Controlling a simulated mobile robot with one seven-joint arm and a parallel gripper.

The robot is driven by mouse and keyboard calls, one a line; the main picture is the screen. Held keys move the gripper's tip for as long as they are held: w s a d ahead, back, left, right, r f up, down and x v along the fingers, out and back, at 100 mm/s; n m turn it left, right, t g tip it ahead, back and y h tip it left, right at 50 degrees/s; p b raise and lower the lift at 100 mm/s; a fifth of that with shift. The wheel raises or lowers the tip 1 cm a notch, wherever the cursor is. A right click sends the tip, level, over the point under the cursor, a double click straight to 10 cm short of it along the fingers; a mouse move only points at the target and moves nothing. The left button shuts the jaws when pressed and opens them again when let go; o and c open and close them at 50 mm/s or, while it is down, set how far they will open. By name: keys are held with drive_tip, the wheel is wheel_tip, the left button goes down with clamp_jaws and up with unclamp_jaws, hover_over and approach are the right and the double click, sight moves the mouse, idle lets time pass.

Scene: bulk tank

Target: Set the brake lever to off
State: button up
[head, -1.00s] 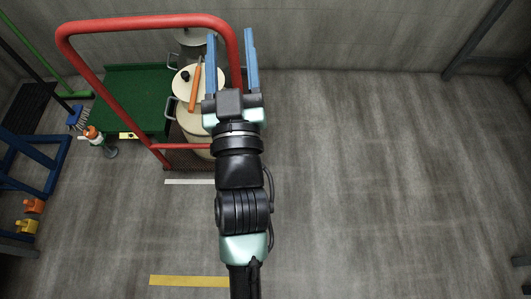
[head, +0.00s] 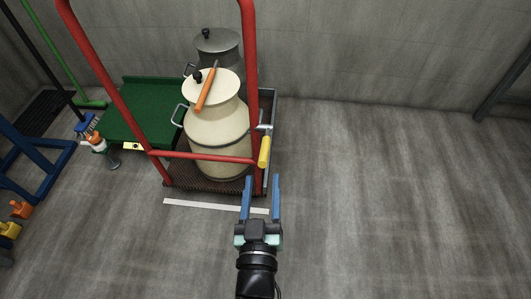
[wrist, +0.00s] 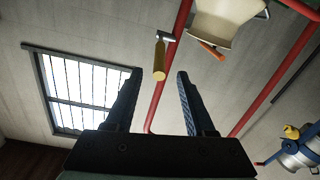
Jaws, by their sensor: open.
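The brake lever (head: 264,151) has a yellow grip on a short metal arm at the right upright of the red-framed cart (head: 205,157). Its grip hangs downward, slightly tilted. My gripper (head: 262,178) is open and empty, just in front of the lever, with its two blue fingers pointing at the cart. In the wrist view the yellow grip (wrist: 159,62) appears between the fingertips (wrist: 158,74), beyond them or level with them; I cannot tell the exact depth. No contact shows. I see no off marking.
A cream milk can (head: 216,125) with an orange-handled tool (head: 206,88) on its lid stands on the cart, a grey can (head: 219,44) behind it. A green table (head: 150,112) and blue rack (head: 35,155) are at left. The floor at right (head: 400,200) is clear.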

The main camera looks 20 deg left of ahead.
sight(266, 136)
drive_tip(key=b+x, duration=0.1)
drive_tip(key=x, duration=0.8)
drive_tip(key=shift+w, duration=0.1)
clamp_jaws()
idle(1.2)
